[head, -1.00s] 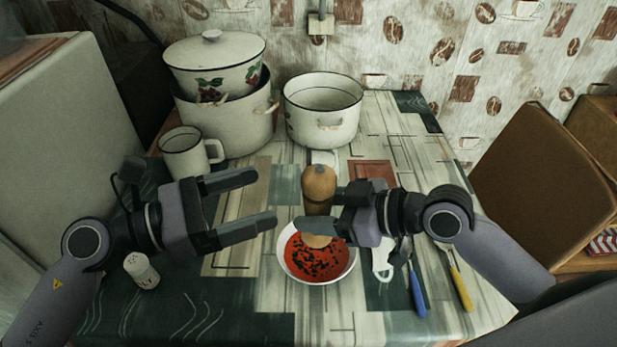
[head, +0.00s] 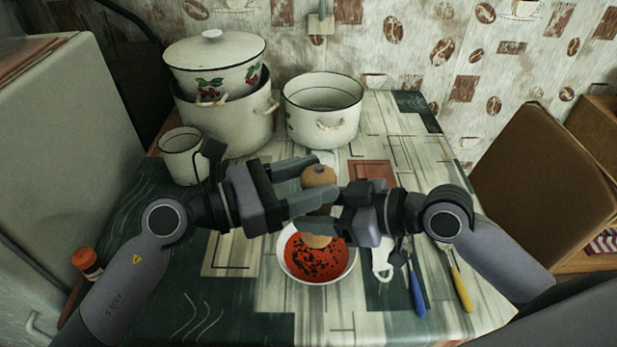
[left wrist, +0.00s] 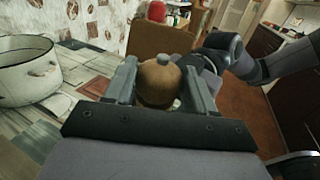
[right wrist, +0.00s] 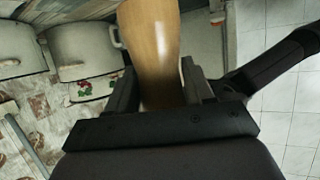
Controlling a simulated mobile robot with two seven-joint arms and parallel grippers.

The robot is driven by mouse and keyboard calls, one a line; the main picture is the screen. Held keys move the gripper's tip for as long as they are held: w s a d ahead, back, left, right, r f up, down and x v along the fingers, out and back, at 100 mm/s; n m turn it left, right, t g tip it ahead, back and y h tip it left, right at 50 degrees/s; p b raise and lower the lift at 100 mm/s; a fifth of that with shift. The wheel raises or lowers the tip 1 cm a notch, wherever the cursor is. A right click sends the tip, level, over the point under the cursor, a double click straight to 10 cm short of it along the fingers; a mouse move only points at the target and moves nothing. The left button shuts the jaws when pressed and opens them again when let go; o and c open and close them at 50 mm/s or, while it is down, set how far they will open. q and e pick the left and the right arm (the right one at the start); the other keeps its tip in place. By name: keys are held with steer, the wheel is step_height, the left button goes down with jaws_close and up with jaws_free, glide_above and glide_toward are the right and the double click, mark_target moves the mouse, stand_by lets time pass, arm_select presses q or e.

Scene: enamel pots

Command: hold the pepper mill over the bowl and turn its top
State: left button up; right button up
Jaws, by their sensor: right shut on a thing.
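The wooden pepper mill (head: 318,174) stands upright over the white bowl (head: 286,269), which holds red soup with dark specks. My right gripper (head: 320,212) is shut on the mill's body, and the pale wood fills its jaws in the right wrist view (right wrist: 152,40). My left gripper (head: 322,178) is open, with one finger on each side of the mill's rounded top. In the left wrist view the top (left wrist: 159,82) sits between the two fingers, close to both. The mill's lower end is partly hidden by my right gripper.
A white mug (head: 181,160), a stacked pair of enamel pots (head: 225,125) and another pot (head: 323,115) stand behind. A blue-handled utensil (head: 417,290) and a yellow-handled one (head: 461,285) lie at right. An orange-capped jar (head: 87,262) is at far left.

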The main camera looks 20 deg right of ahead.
arm_select(q)
steer(key=c, duration=0.5)
steer(key=shift+o, duration=0.2)
steer(key=m+g, duration=0.1)
steer(key=g, duration=0.1)
steer(key=m+g, duration=0.1)
steer(key=g, duration=0.1)
steer(key=shift+w+f+m, duration=0.1)
steer(key=shift+w+m, duration=0.2)
steer(key=shift+m, duration=0.1)
steer(key=shift+w+d+m+g+y, duration=0.1)
steer(key=shift+m+g+y, duration=0.45)
steer(key=shift+m+g, duration=0.75)
steer(key=shift+w+d+m+g+y, duration=0.1)
steer(key=shift+m+g+y, duration=0.6)
steer(key=shift+g, duration=1.1)
steer(key=shift+a+m+g, duration=0.1)
steer(key=shift+m+g, duration=0.3)
steer(key=shift+g, duration=0.2)
steer(key=o, duration=1.1)
steer(key=shift+c, duration=0.2)
